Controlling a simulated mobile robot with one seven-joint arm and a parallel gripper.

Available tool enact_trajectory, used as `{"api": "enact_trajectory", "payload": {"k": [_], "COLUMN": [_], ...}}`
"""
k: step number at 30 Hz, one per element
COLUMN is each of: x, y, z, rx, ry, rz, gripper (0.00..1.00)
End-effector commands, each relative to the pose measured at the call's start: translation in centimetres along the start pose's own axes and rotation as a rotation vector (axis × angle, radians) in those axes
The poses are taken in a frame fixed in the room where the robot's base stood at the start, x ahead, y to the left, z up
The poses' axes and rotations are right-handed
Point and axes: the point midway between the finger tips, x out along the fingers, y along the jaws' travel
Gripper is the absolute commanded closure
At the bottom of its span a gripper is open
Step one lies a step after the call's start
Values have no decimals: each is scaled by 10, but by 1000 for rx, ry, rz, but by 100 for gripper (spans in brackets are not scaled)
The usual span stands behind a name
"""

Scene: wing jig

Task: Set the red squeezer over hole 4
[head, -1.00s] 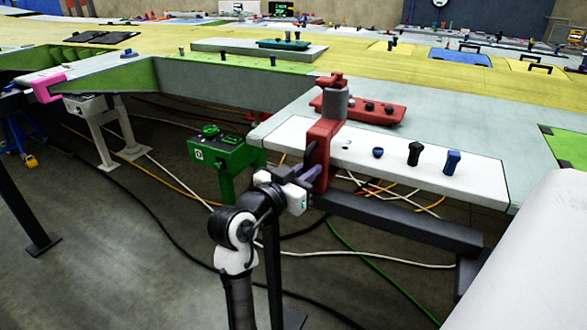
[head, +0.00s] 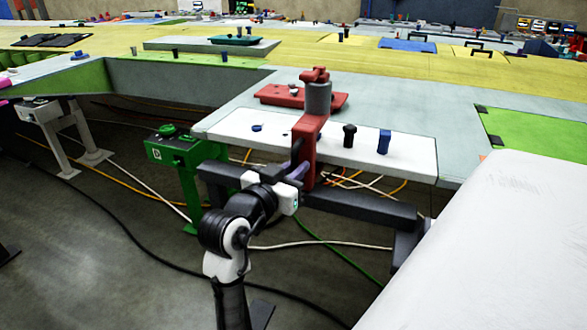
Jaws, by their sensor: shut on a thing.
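The red squeezer (head: 309,135) is an upright red frame with a grey cylinder (head: 318,97) near its top. My gripper (head: 297,172) is shut on its lower part, at the near edge of a white strip (head: 225,122). The squeezer's upper part stands in front of or over the strip; the exact gap cannot be told. A low blue fastener (head: 257,127) shows left of it. A black fastener (head: 349,135) and a taller blue one (head: 384,142) show to its right. The squeezer hides the strip behind it. No hole numbers are readable.
A red tray (head: 275,94) lies behind the strip. A dark beam (head: 365,207) runs below the strip's near edge. A green stand (head: 180,160) is at left, with cables on the floor. A large white surface (head: 480,240) fills the lower right.

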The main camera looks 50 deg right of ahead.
Motion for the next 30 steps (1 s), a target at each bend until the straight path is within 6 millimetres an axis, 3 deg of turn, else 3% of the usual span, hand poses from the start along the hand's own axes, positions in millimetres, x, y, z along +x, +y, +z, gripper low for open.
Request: {"api": "enact_trajectory", "payload": {"k": [6, 7, 11, 22, 26, 30], "x": [0, 0, 0, -8, -28, -62], "y": [0, 0, 0, -1, -2, -2], "z": [0, 0, 0, 1, 3, 4], "rx": [0, 0, 0, 0, 2, 3], "ry": [1, 1, 1, 2, 2, 2], "rz": [0, 0, 0, -2, -4, -6], "gripper": [100, 83, 68, 68, 68, 68]}}
